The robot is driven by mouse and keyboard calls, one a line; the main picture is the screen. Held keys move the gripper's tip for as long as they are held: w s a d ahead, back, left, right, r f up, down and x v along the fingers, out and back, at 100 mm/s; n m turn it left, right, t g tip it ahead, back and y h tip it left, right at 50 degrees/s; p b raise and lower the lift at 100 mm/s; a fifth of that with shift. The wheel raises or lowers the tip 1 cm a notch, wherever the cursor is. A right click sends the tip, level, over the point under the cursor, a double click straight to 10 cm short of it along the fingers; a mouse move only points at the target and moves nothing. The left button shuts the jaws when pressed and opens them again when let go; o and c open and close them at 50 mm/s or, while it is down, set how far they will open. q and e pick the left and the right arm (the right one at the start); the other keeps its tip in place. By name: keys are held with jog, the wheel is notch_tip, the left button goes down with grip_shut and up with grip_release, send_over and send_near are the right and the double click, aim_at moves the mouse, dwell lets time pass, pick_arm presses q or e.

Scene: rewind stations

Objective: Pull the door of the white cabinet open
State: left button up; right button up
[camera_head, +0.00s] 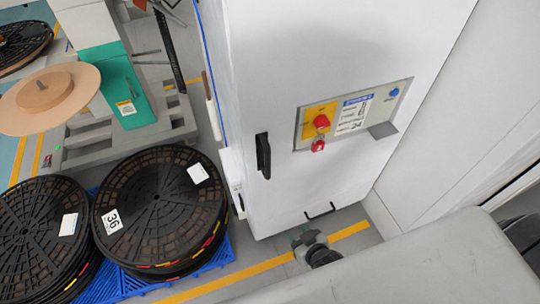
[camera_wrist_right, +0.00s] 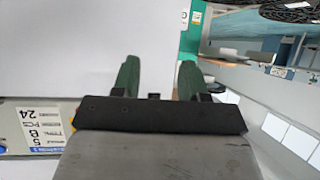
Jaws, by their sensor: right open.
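The white cabinet (camera_head: 400,50) stands upright in the middle of the head view, and its door looks closed. A black upright handle (camera_head: 263,155) is on the left part of its front. My right gripper (camera_head: 304,238) is low in front of the cabinet, below the handle and apart from it. In the right wrist view, its two green fingers (camera_wrist_right: 158,78) are spread with nothing between them. The white cabinet face (camera_wrist_right: 60,50) fills the left of that view; the handle cannot be made out there. My left gripper is not in view.
A control panel (camera_head: 350,113) with a red switch (camera_head: 321,122) is on the cabinet front, right of the handle. A small black handle (camera_head: 321,212) is near its bottom. Black reels (camera_head: 160,210) on a blue pallet (camera_head: 215,262) stand to the left. A yellow floor line (camera_head: 240,275) runs in front.

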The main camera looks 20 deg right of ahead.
aim_at(269, 163)
jog(key=w+a+r+t+y, duration=0.1)
jog(key=w+r+t, duration=0.2)
jog(key=r, duration=0.7)
jog(key=w+a+r+t+y, duration=0.1)
jog(key=w+r+t, duration=0.15)
jog(key=r, duration=0.75)
jog(key=x, duration=0.3)
jog(key=p+x, duration=0.1)
jog(key=x, duration=0.3)
jog(key=p+x, duration=0.1)
jog(key=x, duration=0.2)
jog(key=shift+w+f, duration=0.25)
jog(key=shift+w, duration=0.1)
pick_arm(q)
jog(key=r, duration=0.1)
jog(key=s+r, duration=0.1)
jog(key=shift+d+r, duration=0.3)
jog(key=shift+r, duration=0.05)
pick_arm(e)
grip_shut()
